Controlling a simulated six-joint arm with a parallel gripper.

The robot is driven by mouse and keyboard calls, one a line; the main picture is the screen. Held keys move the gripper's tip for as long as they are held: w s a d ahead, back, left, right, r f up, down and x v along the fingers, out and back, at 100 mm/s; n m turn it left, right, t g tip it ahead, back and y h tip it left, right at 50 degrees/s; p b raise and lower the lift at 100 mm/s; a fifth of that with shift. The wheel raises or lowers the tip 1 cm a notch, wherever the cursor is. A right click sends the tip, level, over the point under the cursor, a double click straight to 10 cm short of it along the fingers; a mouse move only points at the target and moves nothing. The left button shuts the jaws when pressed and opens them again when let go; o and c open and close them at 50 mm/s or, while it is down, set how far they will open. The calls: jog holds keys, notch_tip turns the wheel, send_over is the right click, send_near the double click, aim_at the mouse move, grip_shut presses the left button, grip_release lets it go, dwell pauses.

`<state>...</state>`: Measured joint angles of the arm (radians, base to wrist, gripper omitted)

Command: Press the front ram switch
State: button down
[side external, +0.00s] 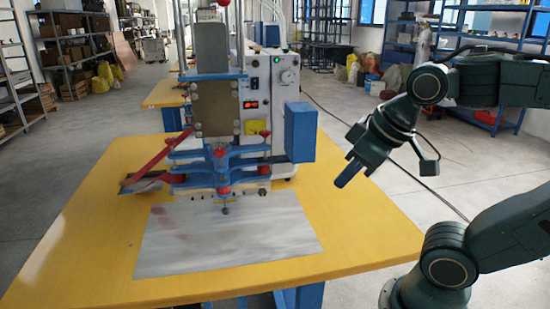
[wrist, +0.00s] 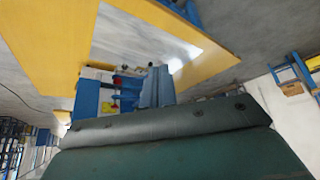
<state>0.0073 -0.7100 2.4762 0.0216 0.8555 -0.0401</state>
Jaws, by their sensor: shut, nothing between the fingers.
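The welding machine (side external: 215,110) stands on the yellow table. Its white control panel (side external: 285,92) carries a pair of red-lit switches (side external: 250,104), a small green light and a round dial. I cannot tell which control is the front ram switch. My gripper (side external: 343,184) is shut and empty, pointing down and left in free air to the right of the machine, apart from it. In the wrist view, the blue fingers of my gripper (wrist: 157,74) show, with the machine's blue side (wrist: 88,98) beyond, partly hidden.
A blue box (side external: 300,132) juts from the machine's right side, between the panel and my gripper. A grey sheet (side external: 230,240) lies on the yellow table (side external: 365,235). A red lever (side external: 158,155) sticks out left. The table's right part is clear.

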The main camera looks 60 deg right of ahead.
aim_at(255, 89)
jog(key=w+d+r+n+t+h, duration=0.1)
jog(key=w+d+n+t+h, duration=0.1)
jog(key=w+d, duration=0.7)
jog(key=w+d+r+n+t+h, duration=0.1)
jog(key=w+d+n+h, duration=0.3)
jog(key=w+d, duration=0.4)
jog(key=w+d+r+n+t+h, duration=0.2)
jog(key=w+d+h, duration=0.3)
jog(key=w, duration=1.4)
jog(key=shift+w+d+n+t+h, duration=0.3)
jog(key=shift+w+d+n+t, duration=0.1)
jog(key=shift+d, duration=1.9)
jog(key=shift+x, duration=6.9)
jog(key=shift+d+f, duration=0.1)
jog(key=shift+f, duration=0.05)
